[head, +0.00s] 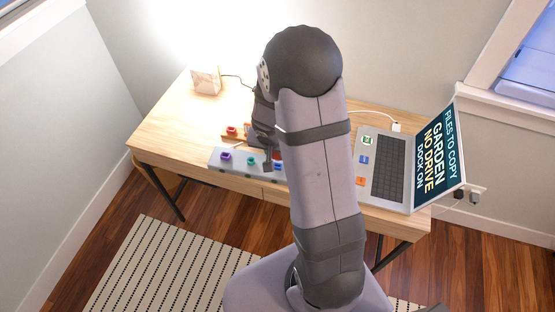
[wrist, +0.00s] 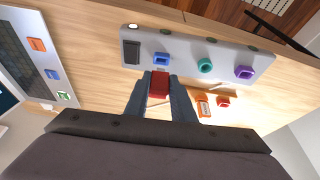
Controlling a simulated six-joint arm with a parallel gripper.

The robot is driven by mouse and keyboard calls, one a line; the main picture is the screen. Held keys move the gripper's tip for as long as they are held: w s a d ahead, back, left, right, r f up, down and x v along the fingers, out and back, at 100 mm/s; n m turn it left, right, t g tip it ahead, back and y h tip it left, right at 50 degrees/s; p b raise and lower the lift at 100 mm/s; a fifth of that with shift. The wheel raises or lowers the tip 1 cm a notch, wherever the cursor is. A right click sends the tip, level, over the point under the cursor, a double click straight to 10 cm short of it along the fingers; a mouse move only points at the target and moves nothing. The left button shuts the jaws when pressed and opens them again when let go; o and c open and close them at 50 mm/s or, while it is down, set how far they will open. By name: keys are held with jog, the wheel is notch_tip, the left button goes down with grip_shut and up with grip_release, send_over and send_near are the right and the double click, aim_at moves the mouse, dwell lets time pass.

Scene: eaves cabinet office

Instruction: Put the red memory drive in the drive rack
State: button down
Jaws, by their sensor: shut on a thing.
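My gripper (wrist: 160,92) is shut on a red block (wrist: 159,84), which looks like the red memory drive. The unit also bears a teal piece (wrist: 205,65), a purple piece (wrist: 244,72) and a dark square (wrist: 131,52). No label shows which thing is the drive rack.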

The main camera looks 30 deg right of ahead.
dwell(0.3)
jog(key=shift+r+p, duration=2.05)
jog(key=shift+r, duration=0.5)
jog(key=shift+w, duration=0.1)
jog(key=w+a+f+b, duration=0.1)
jog(key=w+a, duration=0.3)
jog(key=w, duration=0.7)
jog(key=w+a+f+b, duration=0.1)
jog(key=w+a, duration=0.2)
jog(key=w, duration=0.8)
jog(key=shift+w+a, duration=0.35)
jog(key=shift+b, duration=0.4)
jog(key=shift+f+b, duration=2.1)
jog(key=shift+f, duration=0.8)
